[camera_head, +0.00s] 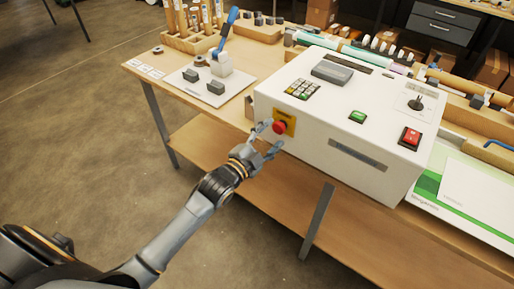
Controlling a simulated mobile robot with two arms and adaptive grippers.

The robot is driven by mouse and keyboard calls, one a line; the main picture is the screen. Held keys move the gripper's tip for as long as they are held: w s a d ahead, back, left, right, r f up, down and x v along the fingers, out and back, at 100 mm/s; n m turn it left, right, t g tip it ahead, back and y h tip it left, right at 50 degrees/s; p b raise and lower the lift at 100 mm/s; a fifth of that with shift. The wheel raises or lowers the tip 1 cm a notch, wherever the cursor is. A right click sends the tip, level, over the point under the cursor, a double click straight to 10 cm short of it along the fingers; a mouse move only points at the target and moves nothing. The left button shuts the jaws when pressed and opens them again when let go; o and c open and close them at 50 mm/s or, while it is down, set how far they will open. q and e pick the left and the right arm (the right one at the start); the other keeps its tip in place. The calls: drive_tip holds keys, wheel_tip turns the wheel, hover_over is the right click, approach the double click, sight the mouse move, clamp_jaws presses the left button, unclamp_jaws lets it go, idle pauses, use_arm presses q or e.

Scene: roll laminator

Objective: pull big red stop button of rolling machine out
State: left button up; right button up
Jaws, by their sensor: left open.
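The big red stop button (279,127) sits on a yellow plate (291,117) on the front face of the white rolling machine (330,122), near its left end. My left gripper (270,137) is open, with one finger at the left of the button and the other below and to its right. The fingers are close around the button; I cannot tell whether they touch it. My right gripper is not in view.
The machine's top has a keypad (302,89), a green button (357,116), a red switch (410,137) and a black joystick (416,103). A plate with a blue-handled lever (228,30) stands to the left. The wooden lower shelf (270,190) runs below.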

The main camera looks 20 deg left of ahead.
use_arm(q)
drive_tip(key=v, duration=1)
drive_tip(key=s+a+f+n+g+y+b, duration=0.1)
drive_tip(key=s+a+f+n+g, duration=0.2)
drive_tip(key=f, duration=1)
drive_tip(key=s+f+n+g+y, duration=0.2)
drive_tip(key=s+f, duration=0.2)
drive_tip(key=f, duration=0.9)
drive_tip(key=s+a+f+n+g+y+b, duration=0.1)
drive_tip(key=s+a+f+n+g, duration=0.2)
drive_tip(key=f, duration=1)
drive_tip(key=s+d+f+n+g, duration=0.1)
drive_tip(key=s+f+g, duration=0.1)
drive_tip(key=s+f, duration=0.4)
drive_tip(key=s+d+f+n+g+b, duration=0.1)
drive_tip(key=s+f+g, duration=0.2)
drive_tip(key=s+f, duration=0.4)
drive_tip(key=s+d+f+n+g, duration=0.1)
drive_tip(key=s+f+g, duration=0.2)
drive_tip(key=s, duration=1.5)
wheel_tip(320, 180, down, 4)
drive_tip(key=shift+d+f+n+y+b, duration=0.1)
drive_tip(key=shift+d+n+y+b, duration=0.2)
drive_tip(key=shift+n+b, duration=0.1)
